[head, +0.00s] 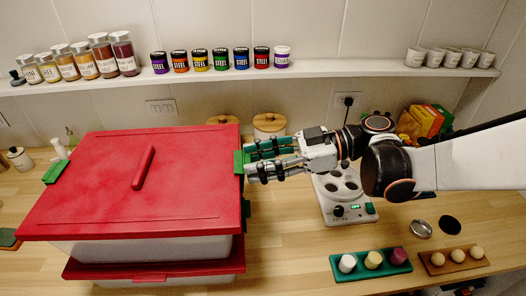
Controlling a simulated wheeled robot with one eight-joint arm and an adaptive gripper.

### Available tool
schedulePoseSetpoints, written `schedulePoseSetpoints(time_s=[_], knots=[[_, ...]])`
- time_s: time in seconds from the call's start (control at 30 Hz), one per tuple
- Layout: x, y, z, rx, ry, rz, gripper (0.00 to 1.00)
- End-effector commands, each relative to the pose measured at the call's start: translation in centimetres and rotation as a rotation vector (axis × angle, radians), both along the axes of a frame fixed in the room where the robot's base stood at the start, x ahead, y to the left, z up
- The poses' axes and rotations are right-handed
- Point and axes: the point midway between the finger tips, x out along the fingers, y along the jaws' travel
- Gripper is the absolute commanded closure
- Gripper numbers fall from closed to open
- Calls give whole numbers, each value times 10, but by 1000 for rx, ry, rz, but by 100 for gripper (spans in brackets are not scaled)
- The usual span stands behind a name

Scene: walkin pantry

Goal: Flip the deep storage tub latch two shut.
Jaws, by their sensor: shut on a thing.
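The deep storage tub (140,248) is whitish with a red lid (100,180) and a raised red handle on top. A green latch (239,163) is at the lid's right edge, and another green latch (56,172) is at its left edge. The latches carry no readable numbers. My gripper (250,163) comes in from the right, with its fingertips at the right-hand latch, shut on it. The fingers partly hide this latch, and I cannot tell whether it is fully down.
A second red lid (150,270) shows beneath the tub. A white device (345,200) with round wells stands under my arm. A green rack (371,264) and a wooden rack (453,260) hold round items at the front right. A shelf (330,68) of jars runs behind.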

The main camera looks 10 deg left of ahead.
Motion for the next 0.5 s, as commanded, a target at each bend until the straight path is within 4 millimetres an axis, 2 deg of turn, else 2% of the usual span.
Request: schedulePoseSetpoints(time_s=[0.07,0.5], knots=[[-1,3,7,-45,-10,1,82],[-2,6,4,-124,-30,0,82]])
